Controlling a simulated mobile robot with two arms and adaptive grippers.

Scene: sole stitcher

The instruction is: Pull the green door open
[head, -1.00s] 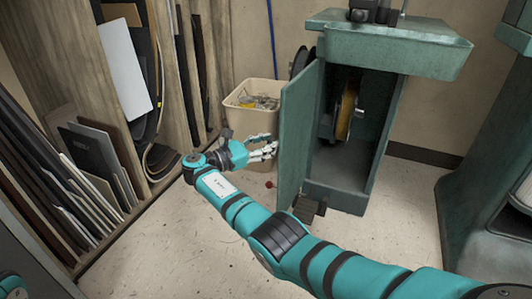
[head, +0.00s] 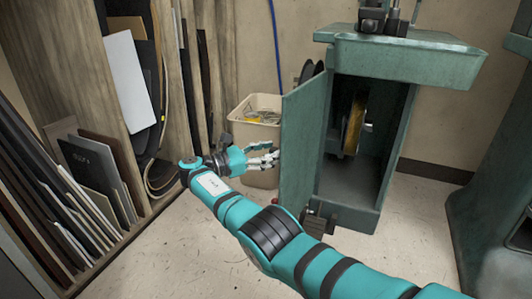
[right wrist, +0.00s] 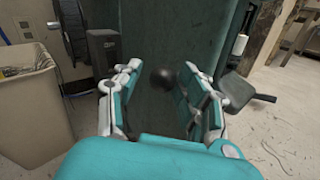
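The green door (head: 302,140) belongs to the green machine cabinet (head: 405,56). It stands swung out to the left, and the cabinet's inside shows, with a yellow-edged wheel (head: 354,123) in it. My right gripper (head: 276,158) is at the outer face of the door, on its left side in the head view. In the right wrist view the gripper (right wrist: 160,67) is open, with its fingers spread and pointing at the door (right wrist: 150,30). A dark round knob (right wrist: 163,77) on the door shows between the fingers; contact cannot be told. My left gripper is not in view.
A beige bin (head: 253,132) stands behind my right gripper. Sheet material leans in a wooden rack (head: 168,60) at the left. A dark pedal (right wrist: 238,90) sits low beside the cabinet. Another green machine (head: 495,180) stands at the right. Floor in front is clear.

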